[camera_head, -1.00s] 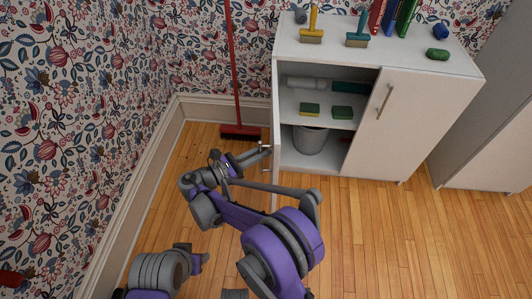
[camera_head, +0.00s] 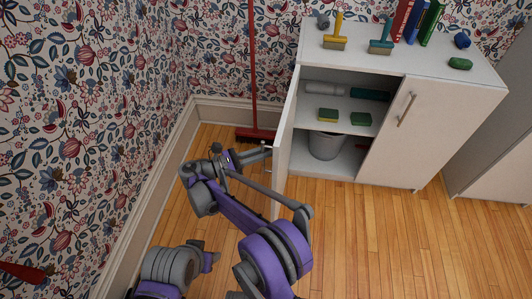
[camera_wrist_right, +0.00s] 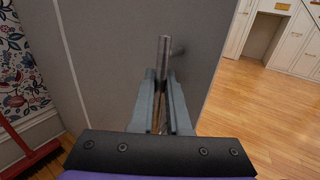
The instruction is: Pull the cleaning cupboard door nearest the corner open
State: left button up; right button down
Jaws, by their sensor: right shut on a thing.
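The white cleaning cupboard (camera_head: 390,72) stands against the patterned wall near the corner. Its left door (camera_head: 285,142), nearest the corner, stands wide open, seen nearly edge-on in the head view. In the right wrist view the door's grey outer face (camera_wrist_right: 110,55) fills the middle. My right gripper (camera_head: 264,151) is at the outer side of this door. In the right wrist view its fingers (camera_wrist_right: 163,92) are shut on the upright metal bar handle (camera_wrist_right: 165,55). My left gripper does not show; only part of my left arm is at lower left.
The right door (camera_head: 425,135) is shut. A red broom (camera_head: 253,70) leans in the corner, close beyond the right gripper. Brushes and books stand on top. Wooden floor (camera_head: 360,230) is clear in front.

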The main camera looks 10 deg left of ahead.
aim_at(263, 142)
jog(key=shift+a, duration=0.1)
dwell(0.3)
jog(key=c, duration=0.9)
grip_release()
jog(key=shift+r, duration=0.15)
jog(key=r+p, duration=0.2)
jog(key=r, duration=0.7)
jog(key=shift+w+r, duration=0.2)
jog(key=shift+s+r+p, duration=0.1)
jog(key=shift+r+p, duration=0.2)
jog(key=shift+s+r, duration=0.2)
jog(key=shift+s, duration=0.1)
jog(key=shift+w+f, duration=0.2)
jog(key=shift+f, duration=0.1)
